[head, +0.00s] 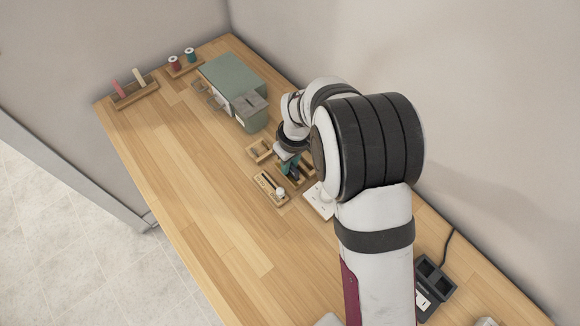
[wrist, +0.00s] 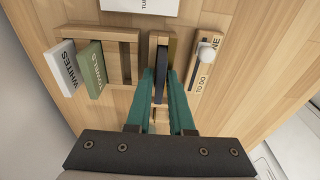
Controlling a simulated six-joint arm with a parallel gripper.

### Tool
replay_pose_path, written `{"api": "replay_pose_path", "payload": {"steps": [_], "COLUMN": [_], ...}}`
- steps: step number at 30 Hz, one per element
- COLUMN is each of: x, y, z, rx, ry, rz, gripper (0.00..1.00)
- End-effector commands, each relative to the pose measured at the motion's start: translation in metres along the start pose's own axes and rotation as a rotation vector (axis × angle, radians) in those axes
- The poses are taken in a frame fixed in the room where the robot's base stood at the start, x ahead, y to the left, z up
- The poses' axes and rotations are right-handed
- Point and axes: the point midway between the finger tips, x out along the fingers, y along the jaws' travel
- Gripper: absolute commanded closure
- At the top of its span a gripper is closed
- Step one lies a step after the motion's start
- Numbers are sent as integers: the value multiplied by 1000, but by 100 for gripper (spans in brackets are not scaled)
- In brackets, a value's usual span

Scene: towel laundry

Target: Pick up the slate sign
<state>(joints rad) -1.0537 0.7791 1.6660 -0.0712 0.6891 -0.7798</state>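The slate sign (wrist: 161,82) is a thin dark plate seen edge-on in the wrist view. It stands upright in a narrow wooden holder (wrist: 159,37). My gripper (wrist: 161,76) has its two teal fingers on either side of the sign. I cannot tell whether the fingers press on it or leave a thin gap. In the head view my gripper (head: 290,165) is low over the wooden holders, and my arm hides part of them; the sign is too small to make out there.
In the wrist view, a white WHITES sign (wrist: 62,68) and a green TOWELS sign (wrist: 91,68) stand left in a wooden rack (wrist: 110,32). A TO DO board (wrist: 206,68) is close on the right. A green-grey box (head: 232,77) stands farther back.

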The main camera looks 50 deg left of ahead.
Motion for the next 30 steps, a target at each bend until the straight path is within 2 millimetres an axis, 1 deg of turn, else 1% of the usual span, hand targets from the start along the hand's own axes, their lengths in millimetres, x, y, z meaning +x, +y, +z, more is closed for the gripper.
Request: {"api": "replay_pose_path", "payload": {"steps": [1,3,15,18,20,22,26,30], "x": [0,0,0,-4,-9,-19,-44,-64], "y": [0,0,0,0,0,0,1,18], "z": [0,0,0,-1,-2,-3,-5,21], "rx": [0,0,0,0,0,0,0,5], "ry": [0,0,0,1,2,2,3,1], "rz": [0,0,0,0,1,1,1,1], "gripper": [90,100,100,100,100,100,100,100]}}
